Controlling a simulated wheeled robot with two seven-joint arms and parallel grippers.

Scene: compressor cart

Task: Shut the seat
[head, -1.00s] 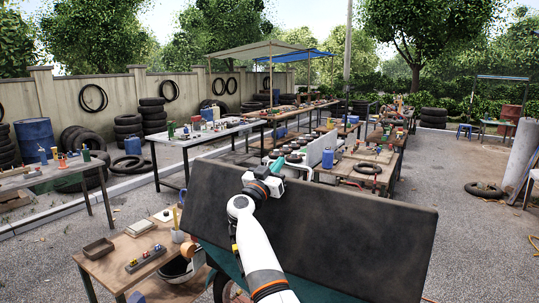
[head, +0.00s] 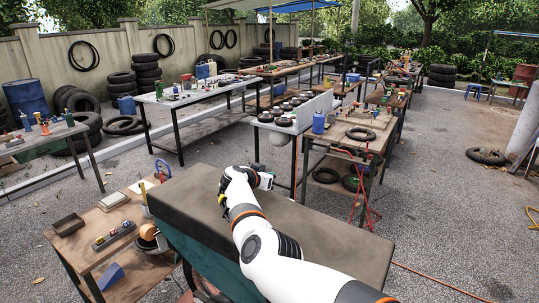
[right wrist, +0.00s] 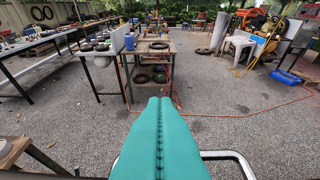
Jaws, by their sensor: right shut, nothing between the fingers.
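The seat (head: 195,195) is a long dark-brown slab in the head view. Its broad face looks nearly level, and a teal side (head: 200,255) shows below its near left edge. My right arm crosses over the seat and hides much of its middle. My right gripper (head: 267,181) is above the far edge of the seat, shut and empty. I cannot tell whether it touches the seat. In the right wrist view a teal padded piece with a stitched seam (right wrist: 160,145) fills the lower middle. My left gripper is not in view.
A wooden table (head: 85,245) with small items stands close at the left. A workbench (head: 365,142) and a stand with dark round parts (head: 285,122) stand beyond the seat. A bent metal rail (right wrist: 232,156) runs beside the teal piece. Open gravel lies to the right.

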